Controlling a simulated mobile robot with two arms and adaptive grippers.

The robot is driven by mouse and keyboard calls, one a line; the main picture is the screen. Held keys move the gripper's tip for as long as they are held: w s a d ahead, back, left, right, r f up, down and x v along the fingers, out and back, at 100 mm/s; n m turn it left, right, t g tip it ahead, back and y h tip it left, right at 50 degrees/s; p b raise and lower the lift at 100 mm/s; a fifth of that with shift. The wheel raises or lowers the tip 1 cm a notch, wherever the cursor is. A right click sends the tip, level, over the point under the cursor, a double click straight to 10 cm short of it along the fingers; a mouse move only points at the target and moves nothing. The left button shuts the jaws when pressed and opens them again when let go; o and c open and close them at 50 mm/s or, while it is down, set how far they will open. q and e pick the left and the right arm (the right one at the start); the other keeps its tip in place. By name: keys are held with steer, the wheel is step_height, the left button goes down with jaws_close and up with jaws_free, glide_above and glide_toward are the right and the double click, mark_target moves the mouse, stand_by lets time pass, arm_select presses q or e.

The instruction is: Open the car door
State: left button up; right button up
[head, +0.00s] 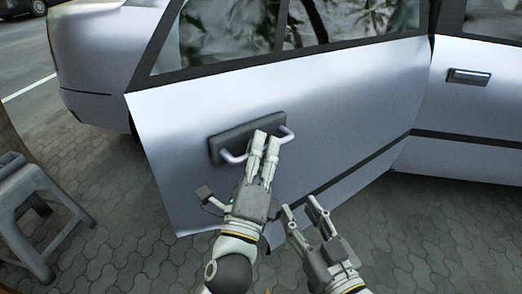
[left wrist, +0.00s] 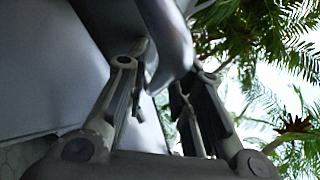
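The silver car door (head: 330,115) stands ajar, its left edge swung out from the car body. A dark handle plate with a pale metal pull bar, the door handle (head: 233,157), sits on its outer side. My left gripper (head: 267,137) is at the middle of the bar, its two fingers close together and closed around it. The left wrist view shows the handle (left wrist: 172,40) between the finger ends; exact contact is partly hidden. My right gripper (head: 301,205) is open and empty, below and right of the handle, in front of the door's lower part.
A grey plastic stool (head: 35,205) stands on the paving at the left. The car's rear body (head: 100,50) is behind the door, and another door with its own handle (head: 468,76) is at the right. Paving (head: 430,230) is clear at the lower right.

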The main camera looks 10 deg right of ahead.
arm_select(q)
steer(key=shift+o, duration=0.5)
steer(key=shift+s+a+f, duration=0.1)
steer(key=shift+s+a+f, duration=0.1)
steer(key=shift+s+f, duration=0.1)
steer(key=shift+s, duration=0.05)
steer(key=v, duration=0.6)
steer(key=shift+s, duration=0.3)
steer(key=shift+a, duration=0.15)
